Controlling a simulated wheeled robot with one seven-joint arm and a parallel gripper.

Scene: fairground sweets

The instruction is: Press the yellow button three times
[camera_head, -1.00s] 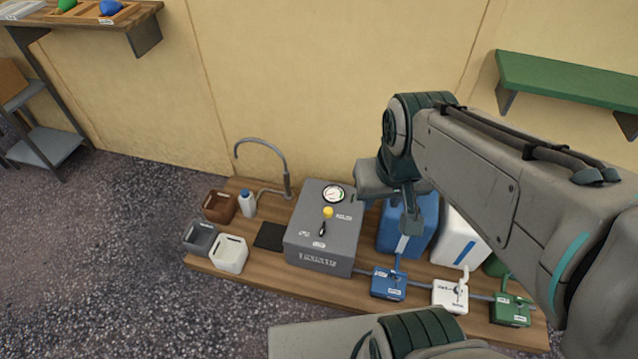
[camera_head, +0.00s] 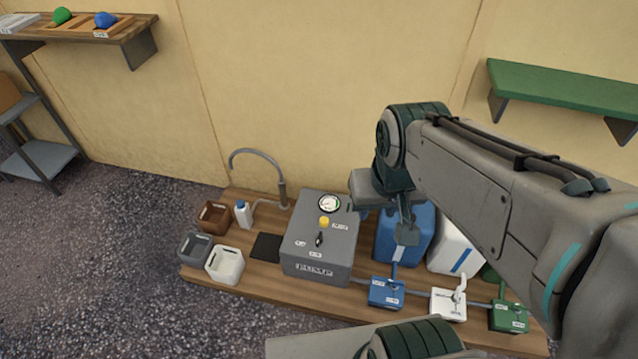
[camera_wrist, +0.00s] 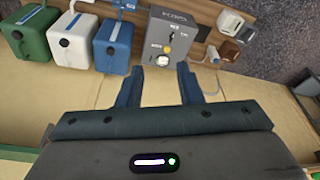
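The yellow button (camera_head: 324,222) sits on top of the grey pump box (camera_head: 316,268), between a round gauge (camera_head: 329,204) and a black lever switch (camera_head: 319,240). In the wrist view the yellow button (camera_wrist: 168,49) shows on the box, beyond my fingertips. My gripper (camera_head: 407,235) hangs to the right of the box, in front of the blue canister, apart from the button. In the wrist view my gripper (camera_wrist: 161,72) has its two fingers spread, with nothing between them.
A blue canister (camera_head: 415,247) and a white canister (camera_head: 443,258) stand right of the box. Blue (camera_head: 386,293), white (camera_head: 448,304) and green (camera_head: 508,316) valve boxes line the front. Small containers and a curved tap (camera_head: 270,165) stand left. A green shelf (camera_head: 560,92) hangs upper right.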

